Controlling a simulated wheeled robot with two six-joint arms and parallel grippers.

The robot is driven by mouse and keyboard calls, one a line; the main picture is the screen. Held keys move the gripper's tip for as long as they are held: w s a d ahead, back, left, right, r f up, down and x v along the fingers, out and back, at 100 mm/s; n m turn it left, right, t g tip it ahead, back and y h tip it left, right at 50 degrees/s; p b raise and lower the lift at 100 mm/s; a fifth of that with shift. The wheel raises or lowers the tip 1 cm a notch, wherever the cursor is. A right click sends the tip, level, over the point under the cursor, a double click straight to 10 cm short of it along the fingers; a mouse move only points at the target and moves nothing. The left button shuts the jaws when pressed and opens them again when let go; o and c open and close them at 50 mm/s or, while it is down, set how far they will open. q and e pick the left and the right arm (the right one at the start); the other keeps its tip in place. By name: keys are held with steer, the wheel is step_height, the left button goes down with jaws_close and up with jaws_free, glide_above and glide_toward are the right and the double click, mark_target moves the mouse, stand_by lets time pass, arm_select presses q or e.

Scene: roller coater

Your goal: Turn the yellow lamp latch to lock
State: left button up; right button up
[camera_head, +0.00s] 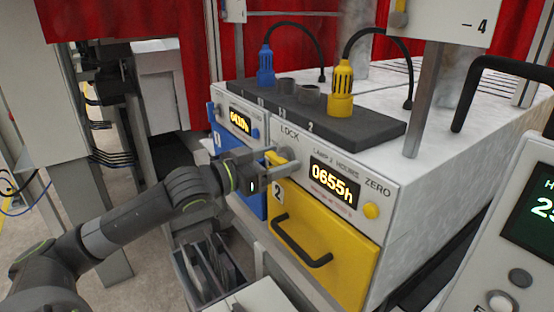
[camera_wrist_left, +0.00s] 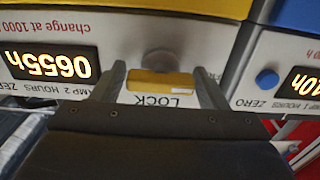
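The yellow lamp latch (camera_wrist_left: 160,80) is a short bar under a grey round pivot (camera_wrist_left: 158,60), beside the word LOCK on the lamp 2 panel. In the wrist view it lies crosswise between my left gripper's (camera_wrist_left: 162,78) two spread fingertips, with narrow gaps at its ends. In the head view my left gripper (camera_head: 280,160) reaches the panel from the left, and its fingers partly hide the latch (camera_head: 274,157). My left gripper looks open. My right gripper is not in view.
Below the panel is a yellow lamp drawer (camera_head: 325,245) with a black handle (camera_head: 302,250). A blue lamp 1 unit (camera_head: 232,145) stands to its left. A yellow plug (camera_head: 341,90) and a blue plug (camera_head: 265,68) stand on the dark block above. A control console (camera_head: 525,230) is at right.

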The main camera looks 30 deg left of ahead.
arm_select(q)
steer(key=c, duration=0.5)
steer(key=shift+f, duration=0.1)
steer(key=shift+c, duration=0.7)
steer(key=shift+m+b, duration=0.3)
steer(key=m+b, duration=0.1)
steer(key=m, duration=0.1)
steer(key=shift+w+f+m+b, duration=0.1)
steer(key=shift+m+b, duration=0.25)
steer(key=shift+m, duration=0.05)
steer(key=m+b, duration=0.2)
steer(key=m, duration=0.2)
steer(key=shift+m, duration=0.3)
steer(key=m+b, duration=0.2)
steer(key=m, duration=0.7)
steer(key=shift+m+b, duration=0.3)
steer(key=shift+b, duration=0.1)
